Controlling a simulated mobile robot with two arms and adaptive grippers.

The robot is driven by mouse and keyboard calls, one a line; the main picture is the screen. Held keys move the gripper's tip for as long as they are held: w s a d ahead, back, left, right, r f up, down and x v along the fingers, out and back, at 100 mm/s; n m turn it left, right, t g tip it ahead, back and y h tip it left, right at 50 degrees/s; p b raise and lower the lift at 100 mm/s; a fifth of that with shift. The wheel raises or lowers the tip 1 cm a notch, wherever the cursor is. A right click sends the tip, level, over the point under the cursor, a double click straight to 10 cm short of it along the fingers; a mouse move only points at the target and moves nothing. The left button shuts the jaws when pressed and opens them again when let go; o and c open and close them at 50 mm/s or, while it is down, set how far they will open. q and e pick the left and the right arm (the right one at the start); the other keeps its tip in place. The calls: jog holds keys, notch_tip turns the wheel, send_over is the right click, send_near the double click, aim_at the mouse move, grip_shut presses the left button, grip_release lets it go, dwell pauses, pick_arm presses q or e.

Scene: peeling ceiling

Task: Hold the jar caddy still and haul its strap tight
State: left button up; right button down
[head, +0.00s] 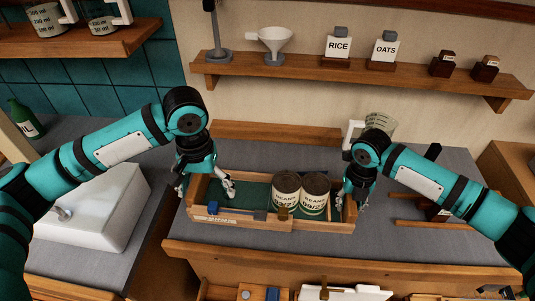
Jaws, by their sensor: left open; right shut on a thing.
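The jar caddy (243,223) is a low wooden box with a green floor on the grey counter. Two cans labelled BEANS (286,192) stand upright side by side in its right half. My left gripper (206,189) is open at the caddy's left end, fingers spread, one finger over the inside. My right gripper (350,203) is shut at the right end, seemingly on the caddy's end wall. Its exact contact is partly hidden by the fingers.
A white sink (95,210) lies to the left. A clear measuring jug (381,122) stands behind my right arm, and a wooden rack (420,207) is to the right. Shelves with RICE and OATS jars (338,47) and a white funnel (276,38) hang above. An open drawer shows below.

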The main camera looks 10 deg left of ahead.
dwell(0.4)
jog(key=c, duration=1)
grip_release()
notch_tip(320, 180, up, 12)
